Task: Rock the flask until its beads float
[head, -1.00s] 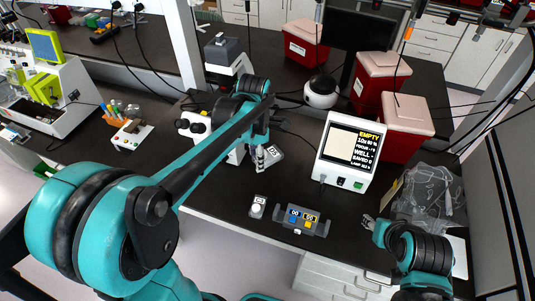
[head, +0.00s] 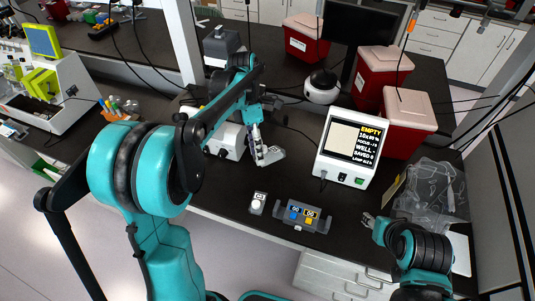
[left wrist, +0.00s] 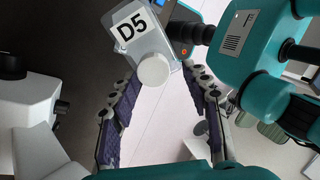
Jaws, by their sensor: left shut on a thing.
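The flask (head: 270,157) is a small pale vessel just above the dark bench in the head view, beside the microscope. In the left wrist view the flask (left wrist: 138,35) shows a D5 label and a round white cap, and looks tilted. My left gripper (head: 257,147) is shut on it; its purple-padded fingers (left wrist: 168,85) flank the cap in the left wrist view. The beads are too small to make out. My right gripper (head: 369,219) is low at the right of the bench, away from the flask, and its jaw state is unclear.
The white microscope (head: 226,143) stands left of the flask. A white screen unit (head: 335,165) reading EMPTY stands to its right. A grey button box (head: 303,215) and a small white-topped device (head: 258,203) lie in front. Red bins (head: 405,130) and a clear bag (head: 430,190) are at right.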

